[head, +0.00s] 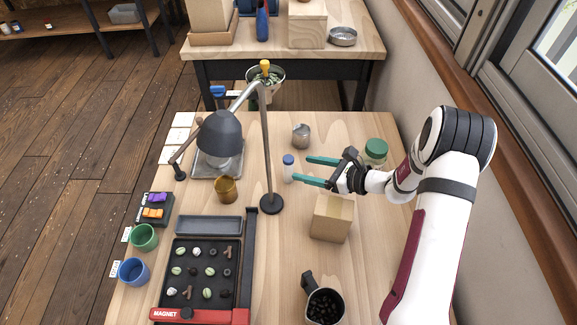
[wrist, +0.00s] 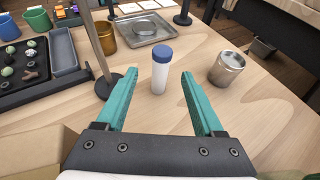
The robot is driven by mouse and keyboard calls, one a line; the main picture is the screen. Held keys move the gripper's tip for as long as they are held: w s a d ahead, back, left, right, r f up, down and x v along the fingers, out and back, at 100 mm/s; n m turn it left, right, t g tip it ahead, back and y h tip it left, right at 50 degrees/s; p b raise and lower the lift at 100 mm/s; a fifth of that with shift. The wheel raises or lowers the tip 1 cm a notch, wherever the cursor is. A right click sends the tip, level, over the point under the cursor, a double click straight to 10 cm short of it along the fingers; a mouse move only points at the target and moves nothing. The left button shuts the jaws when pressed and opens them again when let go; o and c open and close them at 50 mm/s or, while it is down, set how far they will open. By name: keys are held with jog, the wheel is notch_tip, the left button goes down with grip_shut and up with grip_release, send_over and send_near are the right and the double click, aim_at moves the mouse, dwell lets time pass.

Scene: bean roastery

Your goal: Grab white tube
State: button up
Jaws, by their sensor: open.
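The white tube (head: 288,169) has a blue cap and stands upright on the wooden table, right of the lamp pole. It also shows in the wrist view (wrist: 160,76), upright between and just beyond my two teal fingers. My gripper (head: 306,170) is open and empty, pointing left at the tube. In the wrist view my gripper (wrist: 157,82) has its fingers spread wide on either side of the tube's line, with a gap on both sides. The tube is fully visible in the wrist view.
A metal cup (wrist: 227,68) stands right of the tube. The lamp pole's round base (head: 270,203) and an amber cup (head: 226,189) are to the left. A cardboard box (head: 332,217) sits in front of my gripper. A green-lidded jar (head: 376,150) stands behind my wrist.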

aim_at(289, 164)
jog(key=x, duration=0.7)
jog(key=shift+d, duration=0.1)
grip_shut()
